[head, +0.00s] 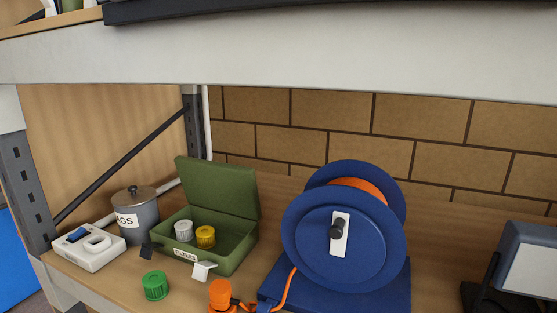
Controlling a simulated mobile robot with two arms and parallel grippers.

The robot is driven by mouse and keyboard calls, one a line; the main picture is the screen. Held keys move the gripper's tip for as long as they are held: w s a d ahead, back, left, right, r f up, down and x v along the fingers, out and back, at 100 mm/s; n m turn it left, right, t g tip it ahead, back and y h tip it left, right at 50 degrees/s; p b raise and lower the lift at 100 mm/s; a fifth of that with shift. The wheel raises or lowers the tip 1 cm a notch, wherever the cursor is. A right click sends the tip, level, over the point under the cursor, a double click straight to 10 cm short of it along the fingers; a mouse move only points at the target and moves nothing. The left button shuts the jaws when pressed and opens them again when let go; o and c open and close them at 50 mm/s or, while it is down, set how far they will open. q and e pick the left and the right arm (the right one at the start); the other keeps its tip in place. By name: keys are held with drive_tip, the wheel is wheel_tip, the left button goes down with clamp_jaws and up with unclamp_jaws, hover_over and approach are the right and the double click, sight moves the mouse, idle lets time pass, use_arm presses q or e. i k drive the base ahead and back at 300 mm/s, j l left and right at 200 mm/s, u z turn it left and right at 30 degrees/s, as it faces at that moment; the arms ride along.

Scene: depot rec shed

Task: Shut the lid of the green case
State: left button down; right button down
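The green case (239,246) stands open on the wooden shelf, left of centre. Its lid (217,187) is raised at the back, roughly upright. Inside the case are a grey-white ribbed piece (183,231) and a yellow ribbed piece (205,237). A label reading "FILTERS" is on the front. Neither of my grippers shows in the head view.
A green ribbed piece (155,286) is on the shelf before the case. A lidded grey tin (140,222) and white device (89,248) stand left. A blue cable reel (310,236) and its orange plug (220,294) are right. A shelf beam (300,55) spans above.

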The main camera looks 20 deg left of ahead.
sight(231, 189)
drive_tip(key=i+j+z, duration=0.1)
drive_tip(key=j+z, duration=0.6)
drive_tip(key=i+j+z, duration=0.1)
drive_tip(key=z, duration=0.2)
drive_tip(key=j, duration=0.1)
